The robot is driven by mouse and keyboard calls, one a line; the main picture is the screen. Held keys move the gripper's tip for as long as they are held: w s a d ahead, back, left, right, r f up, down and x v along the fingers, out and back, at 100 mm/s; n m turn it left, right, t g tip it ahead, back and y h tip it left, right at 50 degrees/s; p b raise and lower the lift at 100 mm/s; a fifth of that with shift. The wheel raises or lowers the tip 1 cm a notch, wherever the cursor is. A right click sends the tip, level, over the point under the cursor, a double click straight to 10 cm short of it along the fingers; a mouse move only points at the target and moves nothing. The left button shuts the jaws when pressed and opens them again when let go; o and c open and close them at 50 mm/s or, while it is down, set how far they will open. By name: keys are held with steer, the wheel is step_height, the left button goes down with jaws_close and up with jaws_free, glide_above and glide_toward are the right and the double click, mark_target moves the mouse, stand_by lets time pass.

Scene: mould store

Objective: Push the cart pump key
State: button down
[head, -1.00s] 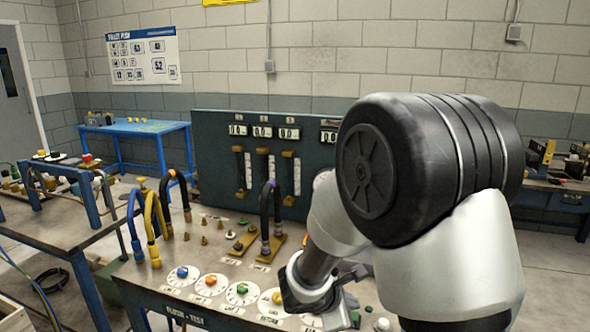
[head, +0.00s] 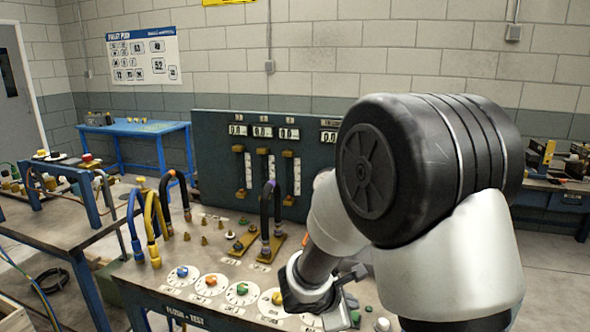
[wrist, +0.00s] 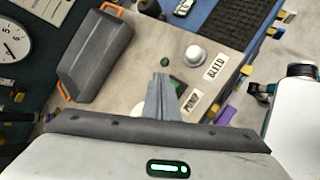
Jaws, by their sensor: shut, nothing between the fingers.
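The green pump key (wrist: 175,86) shows in the wrist view, small and dark green, beside a white label that appears to read PUMP (wrist: 190,104). My gripper (wrist: 161,80) is shut and empty. Its fingertips appear just left of the key in that view and partly cover it; I cannot tell whether they touch it. In the head view my gripper (head: 346,304) is low over the right part of the bench top, partly hidden by my arm. A small green key (head: 355,317) shows there, near the bottom edge.
A white round knob (wrist: 195,55) with a BLEED label (wrist: 216,67) is close to the key. A grey case with orange handles (wrist: 95,55) lies left of my fingers. Dials (head: 242,292) and hoses (head: 152,225) occupy the bench's left part. A gauge panel (head: 215,150) stands behind.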

steer(key=shift+f, duration=0.15)
stand_by(0.3)
steer(key=shift+f+b, duration=0.3)
steer(key=shift+b, duration=0.4)
steer(key=shift+f+b, duration=0.45)
steer(key=shift+b, duration=0.1)
steer(key=shift+r, duration=0.15)
stand_by(0.4)
steer(key=shift+r+p, duration=0.65)
steer(key=shift+r, duration=0.15)
steer(key=shift+r+p, duration=2.05)
steer(key=shift+r, duration=0.9)
